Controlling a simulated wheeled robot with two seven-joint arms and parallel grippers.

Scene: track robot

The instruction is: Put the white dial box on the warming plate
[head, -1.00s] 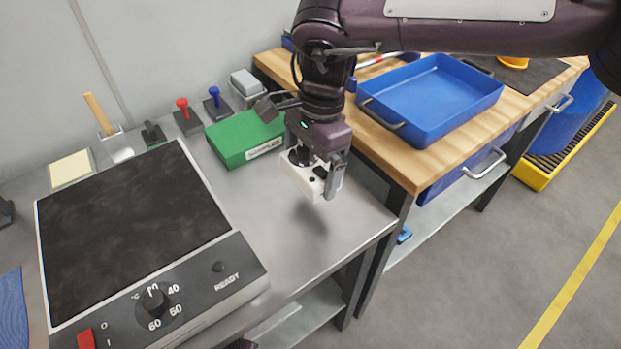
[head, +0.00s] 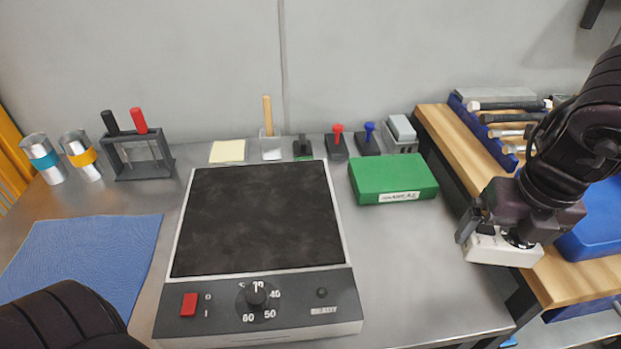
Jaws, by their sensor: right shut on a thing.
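The white dial box (head: 497,252) is held by my right gripper (head: 505,238) at the right, above the steel bench's right edge near the wooden bench. The gripper is shut on it, and its fingers hide part of the box's top and black dial. The warming plate (head: 262,215) stands in the middle of the steel bench. It has a dark, bare square top and a grey front panel with a red switch, a knob and the word READY. The box is to the right of the plate and apart from it. Only a dark part of my left arm shows at the lower left; its gripper is out of view.
A green case (head: 392,178) lies between the plate and the held box, towards the back. Stamps, a notepad (head: 228,151) and a brush holder line the wall. A blue mat (head: 82,258), metal cups and a tool rack (head: 140,155) are at the left.

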